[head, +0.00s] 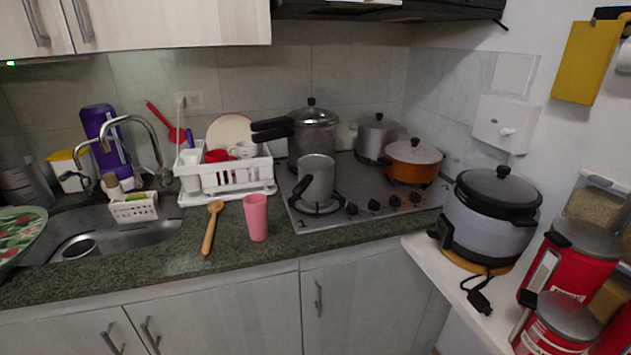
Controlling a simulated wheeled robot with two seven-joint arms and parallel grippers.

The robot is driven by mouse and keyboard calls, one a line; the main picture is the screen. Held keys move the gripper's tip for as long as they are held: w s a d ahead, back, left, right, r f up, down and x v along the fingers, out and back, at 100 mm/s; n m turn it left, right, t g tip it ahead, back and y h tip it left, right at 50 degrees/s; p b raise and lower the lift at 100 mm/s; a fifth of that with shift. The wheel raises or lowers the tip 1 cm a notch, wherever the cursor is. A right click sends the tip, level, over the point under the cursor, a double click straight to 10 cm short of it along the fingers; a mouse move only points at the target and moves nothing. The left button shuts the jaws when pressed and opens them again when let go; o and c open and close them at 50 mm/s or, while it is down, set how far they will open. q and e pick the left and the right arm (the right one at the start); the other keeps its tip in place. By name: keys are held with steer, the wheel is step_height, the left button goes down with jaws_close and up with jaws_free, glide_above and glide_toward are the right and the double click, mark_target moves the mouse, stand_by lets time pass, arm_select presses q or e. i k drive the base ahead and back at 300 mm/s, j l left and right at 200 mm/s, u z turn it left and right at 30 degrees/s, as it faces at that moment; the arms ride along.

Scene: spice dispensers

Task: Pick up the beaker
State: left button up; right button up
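A pink beaker (257,220), shaped like a tall tumbler, stands upright on the dark green speckled countertop (170,262). It is near the front edge, between a wooden spoon on its left and the stove on its right. Nothing touches it and it is fully visible. Neither of my grippers shows in the head view.
A wooden spoon (212,228) lies left of the beaker. A white dish rack (228,180) stands behind it. The stove (375,200) holds several pots, with a small grey pot (316,180) nearest. A sink (150,238) is left. A rice cooker (490,220) stands right.

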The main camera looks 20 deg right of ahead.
mark_target(257, 218)
steer(key=i+j+z, duration=0.65)
steer(key=j, duration=0.35)
